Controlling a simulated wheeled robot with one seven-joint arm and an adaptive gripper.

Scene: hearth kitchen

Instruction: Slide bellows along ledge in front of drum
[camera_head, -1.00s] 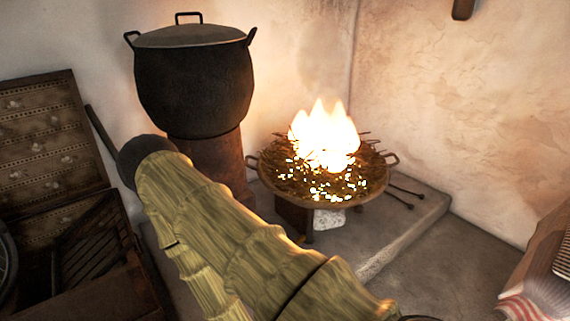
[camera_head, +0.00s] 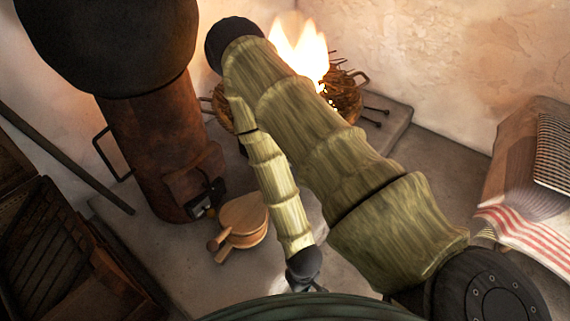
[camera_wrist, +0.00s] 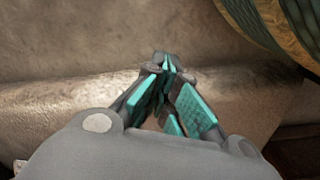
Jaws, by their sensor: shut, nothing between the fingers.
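The wooden bellows (camera_head: 245,215) lie on the stone ledge (camera_head: 180,265), at the front foot of the rusty drum (camera_head: 155,140). Their two handles point toward the lower left, and their other end is toward the drum's small opening. My arm crosses the head view and bends down to the right of the bellows. In that view the fingers are mostly hidden at the lower middle. The wrist view shows my gripper (camera_wrist: 168,75) shut and empty, with teal pads, above a pale stone surface with an edge. The bellows are not seen in the wrist view.
A black pot (camera_head: 110,40) sits on the drum. Flames (camera_head: 300,50) burn in a brazier behind my arm. A dark rod (camera_head: 65,160) and a slatted wooden piece (camera_head: 45,240) are at left. A striped cloth (camera_head: 525,235) lies at right. Ledge left of the bellows looks clear.

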